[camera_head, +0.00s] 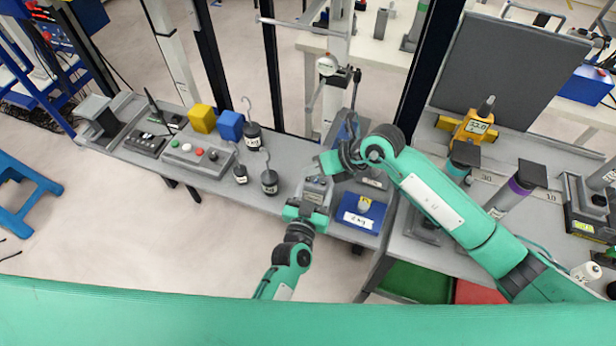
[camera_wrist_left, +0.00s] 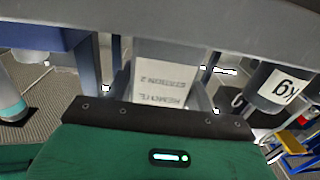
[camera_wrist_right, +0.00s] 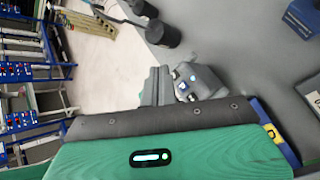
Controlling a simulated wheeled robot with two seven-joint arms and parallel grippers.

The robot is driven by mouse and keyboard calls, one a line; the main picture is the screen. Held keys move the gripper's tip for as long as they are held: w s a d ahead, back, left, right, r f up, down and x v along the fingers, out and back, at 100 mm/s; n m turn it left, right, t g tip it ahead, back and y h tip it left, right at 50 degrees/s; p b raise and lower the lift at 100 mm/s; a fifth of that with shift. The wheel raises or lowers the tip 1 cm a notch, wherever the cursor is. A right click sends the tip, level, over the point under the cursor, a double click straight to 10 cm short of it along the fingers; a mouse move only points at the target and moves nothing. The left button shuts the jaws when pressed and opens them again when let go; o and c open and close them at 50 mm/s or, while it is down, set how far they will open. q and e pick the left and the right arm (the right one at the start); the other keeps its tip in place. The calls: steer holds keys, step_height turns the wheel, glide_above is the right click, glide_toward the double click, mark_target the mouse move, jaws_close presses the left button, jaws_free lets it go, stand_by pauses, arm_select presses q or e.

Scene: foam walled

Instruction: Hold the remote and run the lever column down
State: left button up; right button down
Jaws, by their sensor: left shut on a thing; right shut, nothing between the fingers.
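The grey remote (camera_head: 316,188) is in my left gripper (camera_head: 306,206) at the front edge of the bench. In the left wrist view its pale label (camera_wrist_left: 163,84) shows "REMOTE STATION 2", upside down. In the right wrist view the remote (camera_wrist_right: 198,82) shows lit buttons on its face. My right gripper (camera_head: 332,162) is shut and empty just above the remote.
Hooked weights (camera_head: 252,136), a yellow cube (camera_head: 202,118), a blue cube (camera_head: 230,125) and a button box (camera_head: 196,155) stand left on the bench. A blue block (camera_head: 361,212) sits right of the remote. A dark panel (camera_head: 510,65) and more instruments stand farther right.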

stand_by(0.8)
steer(key=shift+f, duration=0.45)
steer(key=shift+f, duration=0.25)
stand_by(0.3)
stand_by(4.5)
steer(key=shift+r, duration=0.75)
steer(key=shift+r, duration=2.45)
